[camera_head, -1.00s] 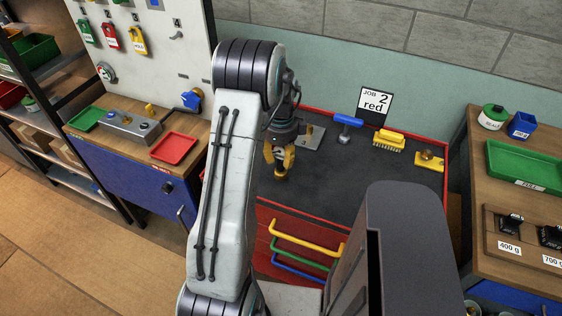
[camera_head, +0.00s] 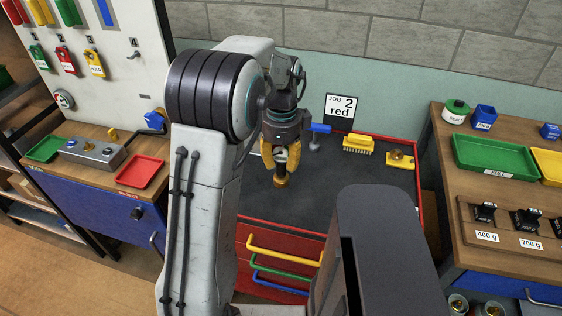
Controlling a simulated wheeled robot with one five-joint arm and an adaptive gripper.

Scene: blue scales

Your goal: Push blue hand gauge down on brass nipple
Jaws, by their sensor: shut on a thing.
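My gripper (camera_head: 281,181) points down over the dark top of the red workbench, its yellow fingers shut on a small brownish thing that they mostly hide. A blue thing with a pale round part (camera_head: 154,120), which looks like the hand gauge, is at the back right of the left bench, far left of my gripper. A small brass piece (camera_head: 112,134), which looks like the nipple, stands upright behind a grey metal block on that bench. The blue piece and brass piece are apart.
The left bench holds the grey block (camera_head: 92,152), a green tray (camera_head: 46,149) and a red tray (camera_head: 139,171). A blue-handled tool (camera_head: 319,128), a yellow brush (camera_head: 358,144) and a job card (camera_head: 340,106) are behind my gripper. The right bench (camera_head: 440,140) carries trays and weights.

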